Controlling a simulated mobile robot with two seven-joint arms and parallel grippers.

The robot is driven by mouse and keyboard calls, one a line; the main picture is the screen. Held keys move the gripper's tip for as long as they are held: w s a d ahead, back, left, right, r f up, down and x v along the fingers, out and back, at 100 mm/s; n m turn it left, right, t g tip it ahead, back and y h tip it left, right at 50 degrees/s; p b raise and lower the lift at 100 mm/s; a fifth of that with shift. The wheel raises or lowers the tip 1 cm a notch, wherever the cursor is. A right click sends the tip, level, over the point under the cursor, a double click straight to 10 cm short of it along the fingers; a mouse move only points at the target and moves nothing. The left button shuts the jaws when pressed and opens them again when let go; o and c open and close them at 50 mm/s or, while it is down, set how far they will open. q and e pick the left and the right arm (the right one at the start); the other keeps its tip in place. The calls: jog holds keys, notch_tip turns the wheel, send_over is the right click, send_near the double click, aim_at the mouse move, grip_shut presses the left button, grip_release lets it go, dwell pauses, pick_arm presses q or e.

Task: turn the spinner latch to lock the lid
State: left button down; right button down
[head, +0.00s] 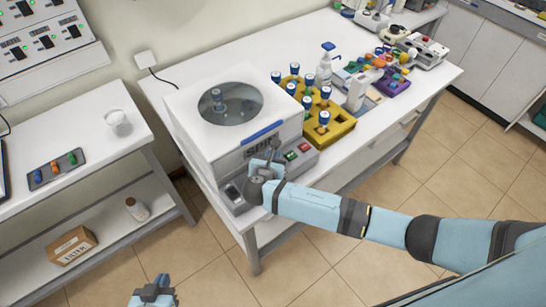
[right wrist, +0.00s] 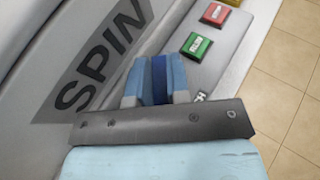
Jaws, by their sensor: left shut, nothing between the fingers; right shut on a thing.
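The spinner is a white box with a SPIN label on its front. Its lid (head: 190,117) lies closed, with a round dark window (head: 230,103) and a blue handle strip (head: 263,132) at the front edge. My right gripper (head: 268,160) is at the front panel below that strip. In the right wrist view its light blue fingers (right wrist: 158,80) are shut on a dark blue piece (right wrist: 160,77), which looks like the spinner latch. The fingers hide most of it, so I cannot tell its angle well. My left gripper (head: 153,292) is shut and empty, low over the floor.
Green (right wrist: 197,46) and red (right wrist: 215,14) buttons sit close to my right fingers. A yellow rack (head: 327,134) of blue-capped bottles stands right of the spinner. A side table (head: 100,150) with a small tray stands at left. The floor in front is clear.

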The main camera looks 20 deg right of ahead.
dwell(0.4)
jog(key=c, duration=1.1)
grip_release()
jog(key=b+v, duration=0.1)
jog(key=v, duration=1.2)
jog(key=shift+s+a+r+b, duration=0.2)
jog(key=shift+s+a+b, duration=0.1)
jog(key=shift+b, duration=0.1)
